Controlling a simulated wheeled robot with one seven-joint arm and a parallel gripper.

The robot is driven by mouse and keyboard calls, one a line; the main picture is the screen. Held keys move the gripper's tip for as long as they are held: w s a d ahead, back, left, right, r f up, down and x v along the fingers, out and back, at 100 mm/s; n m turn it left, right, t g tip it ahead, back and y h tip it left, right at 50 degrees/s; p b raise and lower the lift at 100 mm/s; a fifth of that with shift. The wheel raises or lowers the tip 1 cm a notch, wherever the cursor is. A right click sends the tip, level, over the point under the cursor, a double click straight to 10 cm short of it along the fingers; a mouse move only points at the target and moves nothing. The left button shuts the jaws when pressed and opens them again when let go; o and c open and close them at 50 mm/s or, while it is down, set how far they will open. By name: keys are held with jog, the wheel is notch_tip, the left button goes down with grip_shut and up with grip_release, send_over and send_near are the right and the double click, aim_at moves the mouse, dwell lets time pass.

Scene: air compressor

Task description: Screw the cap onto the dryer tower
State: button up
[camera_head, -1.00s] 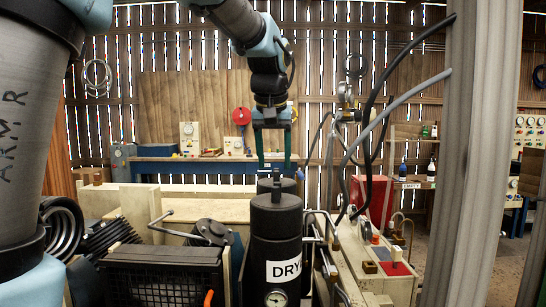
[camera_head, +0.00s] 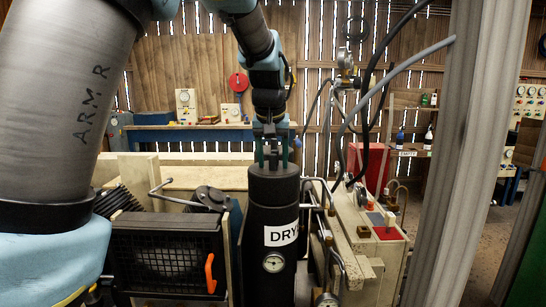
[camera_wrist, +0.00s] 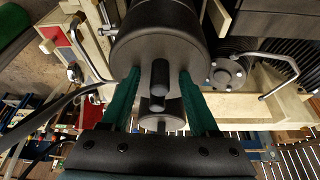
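The dryer tower (camera_head: 270,225) is a black upright cylinder with a white "DRY" label and a round gauge, in the middle of the head view. Its wide round black cap (camera_head: 273,180) sits on top and looks level; how far it is threaded on cannot be seen. In the wrist view the cap (camera_wrist: 150,42) has a black upright knob (camera_wrist: 160,74). My gripper (camera_head: 273,160) is directly above the cap, pointing down. Its two green fingers are open on either side of the knob, with a visible gap on both sides. The fingertips are close to the cap's top; contact cannot be told.
Metal pipes (camera_head: 322,195) run close on the right. A black grille with an orange handle (camera_head: 210,273) and a bent metal lever (camera_head: 165,193) are on the left. Hoses (camera_head: 375,85) hang at upper right.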

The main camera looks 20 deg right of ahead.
grip_shut()
dwell(0.9)
dwell(0.4)
